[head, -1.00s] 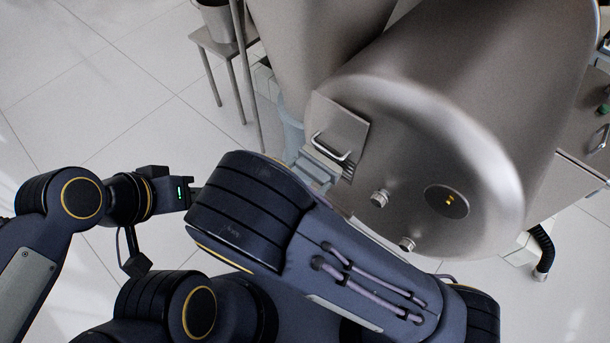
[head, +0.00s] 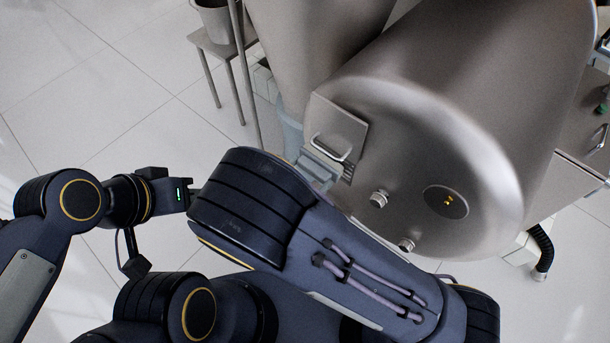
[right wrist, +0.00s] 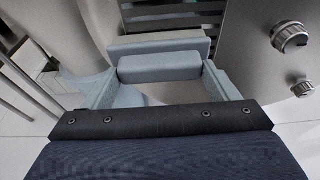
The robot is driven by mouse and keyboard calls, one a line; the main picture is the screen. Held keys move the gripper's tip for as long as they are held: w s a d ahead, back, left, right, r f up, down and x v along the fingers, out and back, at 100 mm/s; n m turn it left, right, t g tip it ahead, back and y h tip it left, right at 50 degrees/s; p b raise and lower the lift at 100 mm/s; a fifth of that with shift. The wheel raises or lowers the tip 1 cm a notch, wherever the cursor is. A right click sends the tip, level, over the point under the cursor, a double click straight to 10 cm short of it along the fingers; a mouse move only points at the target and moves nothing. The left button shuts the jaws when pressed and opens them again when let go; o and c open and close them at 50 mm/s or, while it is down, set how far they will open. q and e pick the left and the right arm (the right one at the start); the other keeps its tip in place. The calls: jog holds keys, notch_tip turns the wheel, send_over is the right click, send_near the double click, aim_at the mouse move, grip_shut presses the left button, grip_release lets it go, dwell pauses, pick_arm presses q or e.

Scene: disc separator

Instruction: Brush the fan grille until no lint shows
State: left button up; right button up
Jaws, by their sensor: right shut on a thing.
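The fan grille (right wrist: 172,20) shows as dark horizontal slats at the top of the right wrist view; a small part of it (head: 348,172) shows in the head view below a raised metal flap (head: 338,128) with a handle. My right gripper (right wrist: 160,78) is shut on a pale blue brush (right wrist: 160,46), whose wide bar lies just in front of the lower slats. I cannot tell whether it touches them. No lint can be made out at this size. In the head view the right gripper (head: 318,168) is partly hidden by my forearm. My left gripper's fingers are hidden behind my right arm.
A pail (head: 214,22) stands on a small table at the back left. The floor at left is clear.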

jog(key=shift+w+d, duration=0.1)
jog(key=s+d, duration=0.2)
jog(key=d, duration=0.1)
jog(key=shift+s+d, duration=0.1)
jog(key=shift+s, duration=0.1)
dwell(0.3)
jog(key=shift+w+a, duration=1.3)
jog(key=shift+a, duration=0.25)
jog(key=shift+r, duration=0.1)
jog(key=s+a, duration=0.4)
jog(key=s, duration=0.1)
jog(key=shift+s, duration=0.4)
